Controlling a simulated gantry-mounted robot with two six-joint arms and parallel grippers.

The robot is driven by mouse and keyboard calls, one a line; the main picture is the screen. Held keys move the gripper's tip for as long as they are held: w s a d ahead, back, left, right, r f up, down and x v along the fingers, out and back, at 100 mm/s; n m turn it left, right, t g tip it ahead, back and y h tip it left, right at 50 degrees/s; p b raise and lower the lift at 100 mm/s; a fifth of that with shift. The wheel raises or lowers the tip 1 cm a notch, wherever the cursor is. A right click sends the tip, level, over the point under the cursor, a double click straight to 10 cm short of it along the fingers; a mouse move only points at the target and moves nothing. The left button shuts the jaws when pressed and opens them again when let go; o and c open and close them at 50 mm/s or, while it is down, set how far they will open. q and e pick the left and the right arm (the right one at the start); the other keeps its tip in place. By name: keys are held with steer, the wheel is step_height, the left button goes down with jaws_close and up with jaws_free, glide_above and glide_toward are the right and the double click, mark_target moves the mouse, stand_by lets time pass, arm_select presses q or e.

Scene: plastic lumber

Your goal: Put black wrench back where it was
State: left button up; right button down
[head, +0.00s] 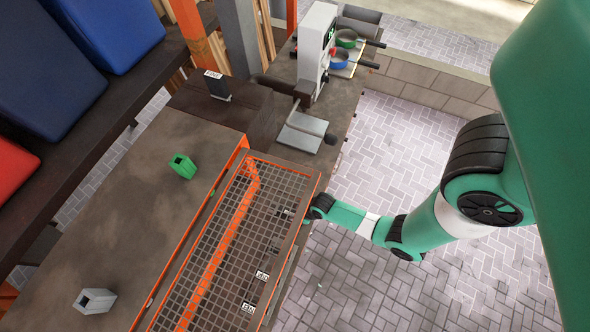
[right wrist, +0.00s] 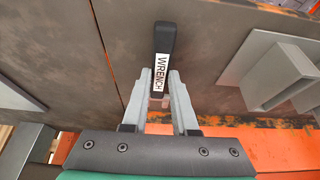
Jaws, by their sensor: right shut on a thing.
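In the right wrist view, my right gripper (right wrist: 160,76) is shut on the black wrench (right wrist: 165,38). Its two grey fingers lie on either side of the lower part, where a white label reads "WRENCH". The wrench's dark end points away from my gripper, over a worn brown-grey panel. I cannot tell whether it touches the panel. In the head view, my right arm reaches from the right to the edge of a mesh panel (head: 212,240); the gripper and wrench are mostly hidden there. My left gripper is not in view.
Small labelled things (head: 262,277) show at the mesh. A green holder (head: 183,166) and a grey holder (head: 97,302) stand on the bench (head: 130,215). A grey metal part (right wrist: 270,72) is right of the wrench. Tiled floor right of the bench is clear.

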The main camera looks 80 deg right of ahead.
steer(key=shift+f, duration=0.5)
steer(key=shift+r, duration=0.1)
steer(key=c, duration=1.1)
jaws_free()
steer(key=o, duration=0.4)
